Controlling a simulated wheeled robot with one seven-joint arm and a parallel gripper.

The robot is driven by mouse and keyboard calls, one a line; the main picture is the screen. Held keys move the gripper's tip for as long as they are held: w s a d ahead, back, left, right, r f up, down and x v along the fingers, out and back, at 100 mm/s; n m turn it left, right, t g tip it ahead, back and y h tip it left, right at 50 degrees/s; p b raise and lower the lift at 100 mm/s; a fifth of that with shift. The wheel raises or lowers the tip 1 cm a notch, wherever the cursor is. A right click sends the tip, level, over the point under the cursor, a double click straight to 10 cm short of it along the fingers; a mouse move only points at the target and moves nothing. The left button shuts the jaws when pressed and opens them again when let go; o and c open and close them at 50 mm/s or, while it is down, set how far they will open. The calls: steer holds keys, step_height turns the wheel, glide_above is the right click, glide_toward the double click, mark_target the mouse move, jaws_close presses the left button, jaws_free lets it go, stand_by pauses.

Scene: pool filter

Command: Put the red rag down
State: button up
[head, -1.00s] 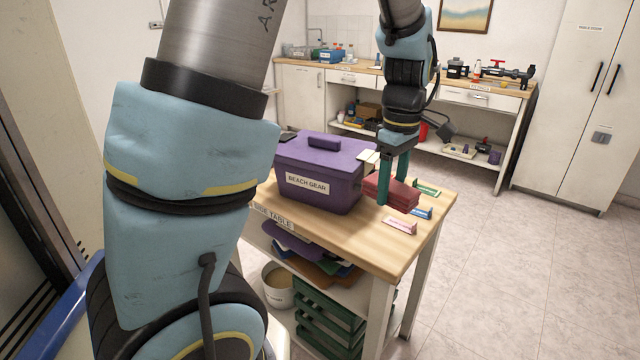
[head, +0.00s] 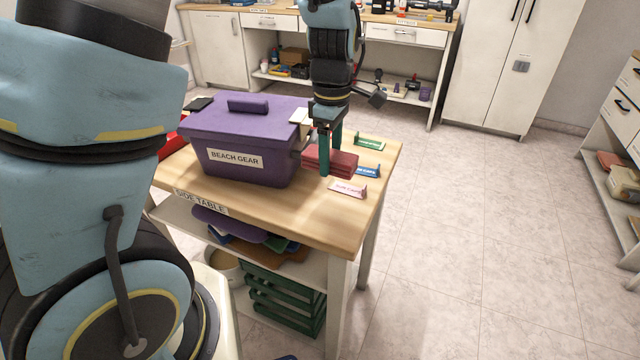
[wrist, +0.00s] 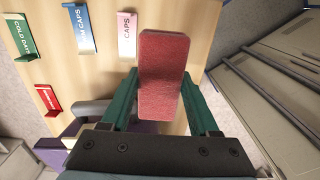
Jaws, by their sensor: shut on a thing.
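The red rag (head: 341,161) is a folded, layered block held at the right end of the side table (head: 290,213). My gripper (head: 328,158) points down, its green fingers on either side of the rag. In the wrist view, the rag (wrist: 163,75) fills the space between the fingers (wrist: 163,100). The rag is at or just above the tabletop; I cannot tell whether it touches. Small label stands lie beside it: green (head: 369,144), blue (head: 368,171) and pink (head: 347,189).
A purple lidded box (head: 235,140) marked BEACH GEAR stands just left of my gripper. The table's lower shelf holds green crates (head: 285,300) and flat coloured things. A workbench (head: 280,22) and white cabinet (head: 500,65) stand behind. The floor to the right is clear.

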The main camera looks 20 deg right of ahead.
mark_target(329, 205)
step_height(329, 205, down, 10)
steer(key=shift+f+p, duration=0.1)
steer(key=shift+p, duration=0.3)
steer(key=shift+f, duration=0.15)
steer(key=o, duration=1.2)
step_height(329, 205, up, 12)
steer(key=shift+r+b, duration=0.2)
steer(key=shift+b, duration=0.4)
